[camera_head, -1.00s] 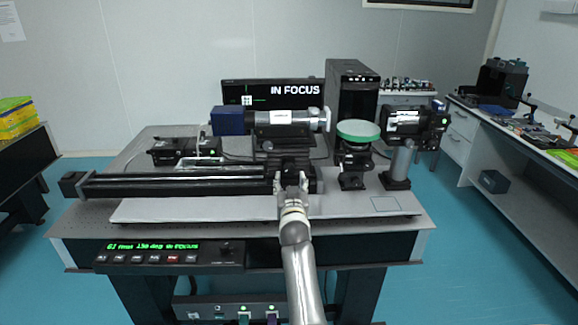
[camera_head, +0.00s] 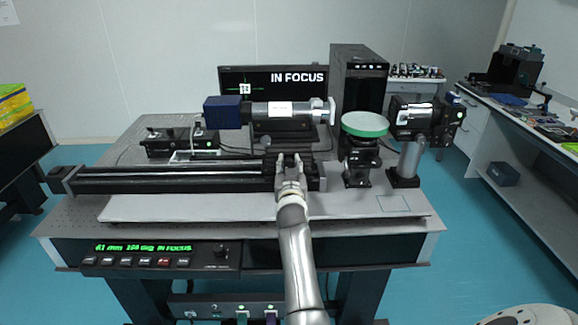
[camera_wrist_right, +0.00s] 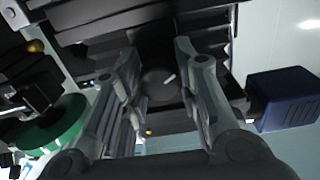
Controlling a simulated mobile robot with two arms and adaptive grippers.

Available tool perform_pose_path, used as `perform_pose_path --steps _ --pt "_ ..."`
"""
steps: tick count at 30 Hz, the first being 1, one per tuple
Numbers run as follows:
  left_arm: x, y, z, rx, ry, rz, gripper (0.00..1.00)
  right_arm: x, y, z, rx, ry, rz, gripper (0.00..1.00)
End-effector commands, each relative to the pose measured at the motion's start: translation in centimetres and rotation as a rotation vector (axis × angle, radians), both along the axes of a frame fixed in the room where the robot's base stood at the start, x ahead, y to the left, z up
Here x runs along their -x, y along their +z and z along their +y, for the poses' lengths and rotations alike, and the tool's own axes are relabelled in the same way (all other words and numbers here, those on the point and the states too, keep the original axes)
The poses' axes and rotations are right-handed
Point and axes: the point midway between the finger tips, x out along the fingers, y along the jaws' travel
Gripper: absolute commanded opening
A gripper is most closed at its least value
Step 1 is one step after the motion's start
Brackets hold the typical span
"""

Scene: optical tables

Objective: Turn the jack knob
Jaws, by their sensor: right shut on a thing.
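The jack is a dark stage (camera_head: 306,171) under the camera tube, at the right end of a long black rail (camera_head: 170,178). Its knob (camera_wrist_right: 158,82), dark and round with a short white mark, shows between my fingers in the right wrist view. My right gripper (camera_head: 289,158) reaches the jack's front from below in the head view. Its fingers (camera_wrist_right: 150,85) are closed in on the knob from both sides. The knob is hidden behind the gripper in the head view. My left gripper is not in view.
A silver tube with a blue end block (camera_head: 222,112) sits above the jack. A green-rimmed disc (camera_head: 365,124) on a mount and a silver post (camera_head: 411,160) stand to the right. A monitor (camera_head: 272,78) reads IN FOCUS.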

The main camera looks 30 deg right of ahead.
Motion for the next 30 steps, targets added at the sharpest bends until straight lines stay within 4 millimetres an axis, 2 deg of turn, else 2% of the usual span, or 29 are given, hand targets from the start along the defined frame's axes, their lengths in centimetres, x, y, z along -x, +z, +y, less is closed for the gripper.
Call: perform_pose_path --steps 1,3,12,23,24,28,30 --pt "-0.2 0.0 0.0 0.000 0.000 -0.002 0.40 0.0 -0.1 0.0 -0.001 0.000 0.002 0.14" --pt "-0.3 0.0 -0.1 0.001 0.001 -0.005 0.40 0.0 -0.1 0.0 -0.002 0.000 0.003 0.05" --pt "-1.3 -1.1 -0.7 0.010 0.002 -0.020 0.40 -0.1 -0.3 0.1 -0.102 0.000 -0.058 0.05" --pt "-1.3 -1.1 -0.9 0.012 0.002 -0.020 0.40 0.0 -0.2 0.0 -0.131 -0.001 -0.074 0.05" --pt "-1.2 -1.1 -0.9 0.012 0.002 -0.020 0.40 0.0 -0.2 0.0 -0.131 -0.001 -0.074 0.34" --pt "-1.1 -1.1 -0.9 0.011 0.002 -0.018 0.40 0.0 -0.2 0.0 -0.129 0.000 -0.074 0.50" --pt "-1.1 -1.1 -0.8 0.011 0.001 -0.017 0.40 0.0 -0.1 0.0 -0.129 0.000 -0.074 0.51"
